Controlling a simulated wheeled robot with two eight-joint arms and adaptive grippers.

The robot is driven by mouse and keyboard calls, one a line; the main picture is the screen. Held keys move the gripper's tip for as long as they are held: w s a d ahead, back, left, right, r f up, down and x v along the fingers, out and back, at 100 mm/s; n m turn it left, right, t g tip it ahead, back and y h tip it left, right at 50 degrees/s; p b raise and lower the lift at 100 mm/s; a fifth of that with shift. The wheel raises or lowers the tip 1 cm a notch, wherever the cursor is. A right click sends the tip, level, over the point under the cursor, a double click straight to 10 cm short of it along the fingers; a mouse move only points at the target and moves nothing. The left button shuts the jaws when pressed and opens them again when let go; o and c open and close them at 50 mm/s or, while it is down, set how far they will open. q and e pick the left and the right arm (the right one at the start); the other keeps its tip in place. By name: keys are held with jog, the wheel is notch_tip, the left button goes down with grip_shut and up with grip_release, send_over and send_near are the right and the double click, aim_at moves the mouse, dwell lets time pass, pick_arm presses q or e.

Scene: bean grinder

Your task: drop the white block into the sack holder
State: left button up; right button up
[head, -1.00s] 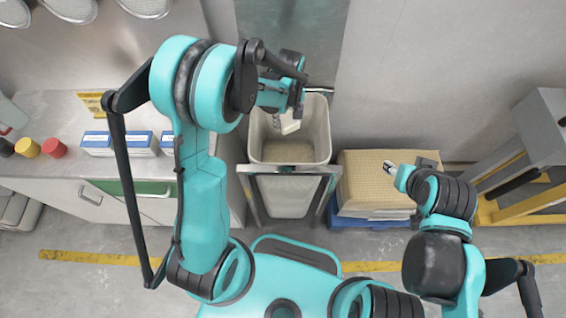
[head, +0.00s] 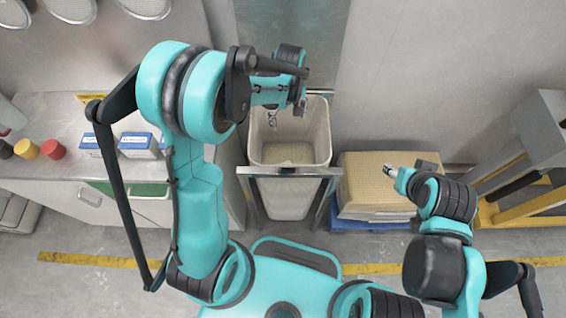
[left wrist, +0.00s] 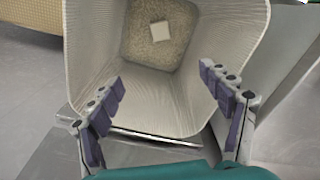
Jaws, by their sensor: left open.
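The sack holder (head: 287,171) stands in the middle of the head view, a metal frame with a pale, open-topped sack (head: 318,130) in it. My left gripper (head: 286,111) is over the sack's opening. The left wrist view shows this gripper (left wrist: 163,95) with its purple-padded fingers spread and nothing between them. Below them, the white block (left wrist: 160,31) shows inside the sack, over the grainy beige contents (left wrist: 140,50). I cannot tell whether it rests on them. The block is not visible in the head view. My right gripper (head: 389,170) is by the stacked sacks, its jaw state unclear.
A counter (head: 60,165) on the left holds blue-and-white boxes (head: 137,145) and red and yellow jars (head: 52,149). Stacked tan sacks (head: 365,185) lie on a blue pallet right of the holder. A yellow-and-grey frame (head: 520,170) stands at far right.

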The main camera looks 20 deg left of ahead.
pick_arm(q)
notch_tip(320, 180, up, 9)
dwell(0.3)
jog(key=shift+s+r, duration=0.1)
jog(key=shift+r, duration=0.05)
